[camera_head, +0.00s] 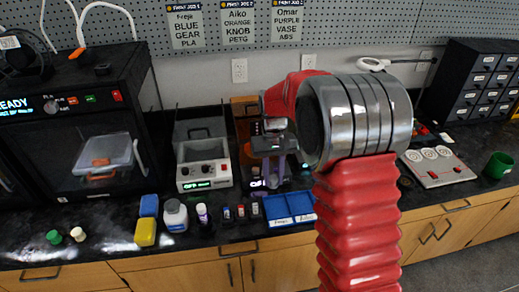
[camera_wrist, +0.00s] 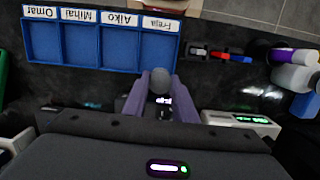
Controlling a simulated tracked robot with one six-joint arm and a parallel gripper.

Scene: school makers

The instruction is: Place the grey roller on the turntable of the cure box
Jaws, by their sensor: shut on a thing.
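My gripper (camera_head: 277,178) has purple-grey fingers and points down over the back middle of the bench. In the wrist view the gripper (camera_wrist: 160,92) is shut on a rounded grey end, which looks like the grey roller (camera_wrist: 160,78). The roller is not clearly visible in the head view. A light grey box with knobs and a green display, apparently the cure box (camera_head: 204,174), stands just left of my gripper. Its front panel (camera_wrist: 243,122) shows at the right in the wrist view. I cannot make out its turntable.
A blue tray with named compartments (camera_head: 290,221) lies in front of my gripper. Bottles, including a white one (camera_head: 174,216), and small coloured items stand along the front edge. A black printer (camera_head: 60,152) fills the left. A red-and-white panel (camera_head: 437,170) and green cup (camera_head: 497,165) stand right.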

